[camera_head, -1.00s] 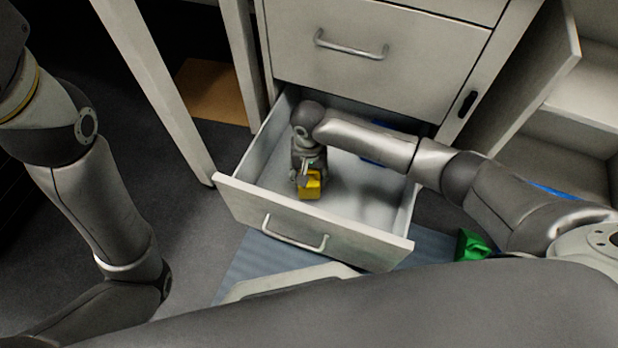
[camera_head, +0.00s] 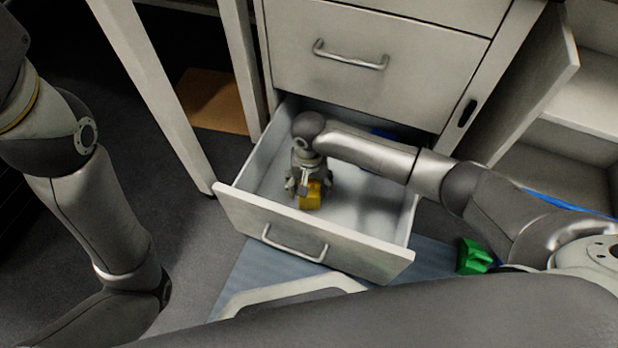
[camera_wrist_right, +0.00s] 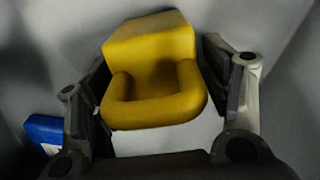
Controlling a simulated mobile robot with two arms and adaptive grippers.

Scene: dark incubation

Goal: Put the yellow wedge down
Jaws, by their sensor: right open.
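The yellow wedge (camera_head: 310,196) is inside the open bottom drawer (camera_head: 352,205), near its front left part. It appears to rest on the drawer floor. In the right wrist view the yellow wedge (camera_wrist_right: 155,70) lies between the spread fingers, with a gap visible on each side. My right gripper (camera_head: 307,186) is open around the wedge and points down into the drawer; it also shows in the right wrist view (camera_wrist_right: 165,100). My left arm is at the left of the head view, but its gripper is out of the picture.
A blue object (camera_wrist_right: 45,132) lies in the drawer, left of the gripper in the wrist view. The drawer front has a handle (camera_head: 294,240). A green object (camera_head: 474,256) is outside the drawer at right. A closed drawer (camera_head: 375,75) is above, and a cabinet door (camera_head: 535,85) stands open.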

